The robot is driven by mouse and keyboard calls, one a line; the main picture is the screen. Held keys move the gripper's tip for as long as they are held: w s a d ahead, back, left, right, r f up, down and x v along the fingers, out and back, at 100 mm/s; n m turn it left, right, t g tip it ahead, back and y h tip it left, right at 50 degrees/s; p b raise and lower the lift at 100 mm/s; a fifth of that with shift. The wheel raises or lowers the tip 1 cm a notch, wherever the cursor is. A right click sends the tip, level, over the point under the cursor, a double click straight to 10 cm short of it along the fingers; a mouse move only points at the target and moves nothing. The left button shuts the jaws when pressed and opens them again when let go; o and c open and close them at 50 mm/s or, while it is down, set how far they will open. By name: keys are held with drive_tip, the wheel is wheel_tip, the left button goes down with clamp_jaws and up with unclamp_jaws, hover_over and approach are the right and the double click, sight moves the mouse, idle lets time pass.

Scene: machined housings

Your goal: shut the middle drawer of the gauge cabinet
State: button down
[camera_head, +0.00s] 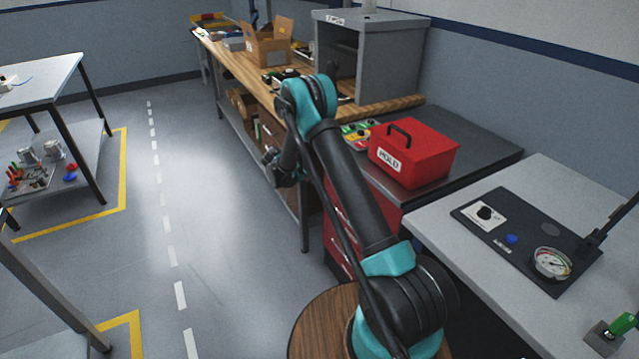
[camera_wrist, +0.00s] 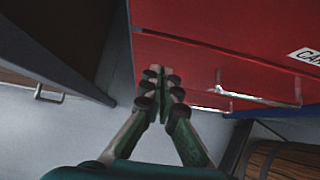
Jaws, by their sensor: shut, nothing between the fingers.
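The red gauge cabinet (camera_head: 343,232) stands under a dark top in the head view, its drawer fronts mostly hidden behind my arm. In the wrist view, red drawer faces (camera_wrist: 230,68) fill the upper right, with a pale bar handle (camera_wrist: 258,99) and a partly cut-off white label (camera_wrist: 307,56). I cannot tell for sure which face is the middle drawer or how far it stands out. My gripper (camera_wrist: 162,75) is shut and empty, its fingertips over the left end of the red faces. Contact cannot be told.
A red toolbox (camera_head: 415,152) sits on the cabinet's dark top. A long wooden workbench (camera_head: 250,72) runs behind, and a grey bench (camera_head: 470,240) with a gauge panel stands at right. A wooden barrel-like thing (camera_wrist: 285,160) is at lower right.

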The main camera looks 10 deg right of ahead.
drive_tip(key=v, duration=1)
drive_tip(key=s+d+r+m+y, duration=0.2)
drive_tip(key=s+d+r+m, duration=0.35)
drive_tip(key=s, duration=0.35)
drive_tip(key=s+d+r+m+y, duration=0.3)
drive_tip(key=s+d+r+m, duration=0.2)
drive_tip(key=s+d+r, duration=0.3)
drive_tip(key=s+d+f+m+y, duration=0.1)
drive_tip(key=s+m, duration=1.1)
drive_tip(key=s, duration=1.3)
drive_tip(key=shift+f+t+y, duration=0.4)
drive_tip(key=shift+f+y, duration=0.25)
drive_tip(key=shift+y, duration=0.55)
